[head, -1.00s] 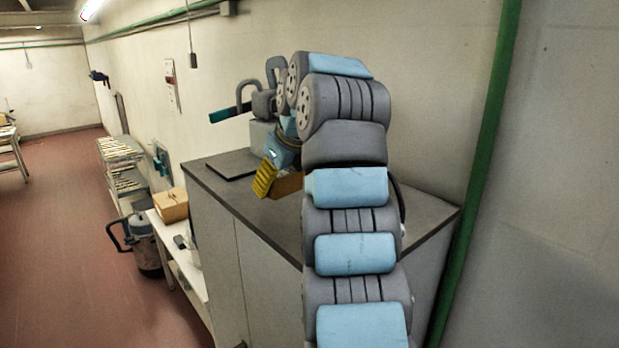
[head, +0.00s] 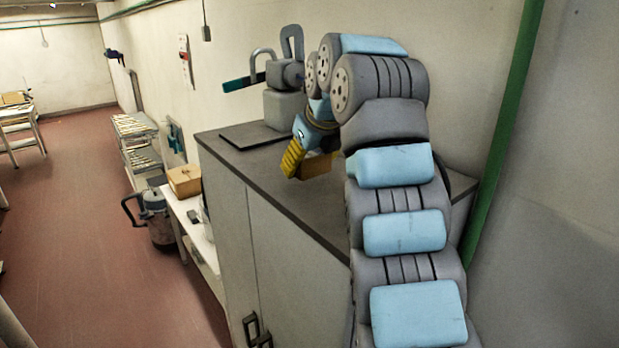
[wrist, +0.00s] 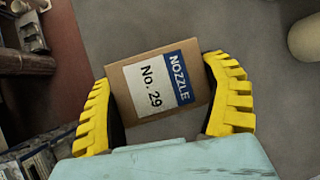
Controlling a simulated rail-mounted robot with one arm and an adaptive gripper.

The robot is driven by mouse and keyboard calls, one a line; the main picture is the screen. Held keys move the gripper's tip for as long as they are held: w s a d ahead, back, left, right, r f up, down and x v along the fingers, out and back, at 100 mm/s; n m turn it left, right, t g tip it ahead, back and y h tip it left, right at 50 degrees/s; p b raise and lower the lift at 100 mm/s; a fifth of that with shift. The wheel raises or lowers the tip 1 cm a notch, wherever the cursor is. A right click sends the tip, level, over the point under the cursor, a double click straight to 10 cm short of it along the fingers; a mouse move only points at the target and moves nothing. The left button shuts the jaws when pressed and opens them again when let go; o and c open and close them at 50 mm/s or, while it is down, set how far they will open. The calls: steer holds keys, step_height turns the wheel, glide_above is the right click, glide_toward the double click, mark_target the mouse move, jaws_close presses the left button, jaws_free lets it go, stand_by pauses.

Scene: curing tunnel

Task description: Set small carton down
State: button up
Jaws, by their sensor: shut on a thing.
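The small carton is a brown box with a white and blue label reading "NOZZLE No. 29"; it shows in the wrist view (wrist: 122,88). My gripper (wrist: 163,103) has its yellow ribbed fingers shut on the carton's two sides. In the head view my gripper (head: 303,160) is over the grey cabinet top (head: 262,172), and part of the carton (head: 318,166) shows beside the yellow finger. I cannot tell whether the carton touches the cabinet top.
A dark flat plate (head: 240,137) and a grey device (head: 285,108) stand at the far end of the cabinet top. A lower white bench (head: 195,228) holds another cardboard box (head: 185,181). The near left of the cabinet top looks clear.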

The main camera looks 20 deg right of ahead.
mark_target(316, 159)
steer(key=shift+f, duration=1.65)
steer(key=shift+f+b, duration=0.15)
steer(key=shift+b, duration=0.25)
steer(key=o, duration=1.1)
steer(key=shift+c, duration=0.2)
steer(key=shift+s+r, duration=0.1)
steer(key=shift+r, duration=0.2)
steer(key=shift+s+a+r, duration=0.1)
steer(key=shift+s+r, duration=0.05)
steer(key=shift+r, duration=0.15)
steer(key=p+v, duration=0.1)
steer(key=v, duration=0.4)
steer(key=shift+d+r, duration=0.15)
steer(key=shift+d, duration=0.05)
steer(key=shift+s+a+r+p, duration=0.1)
steer(key=shift+s+r+p, duration=0.4)
steer(key=shift+p, duration=0.4)
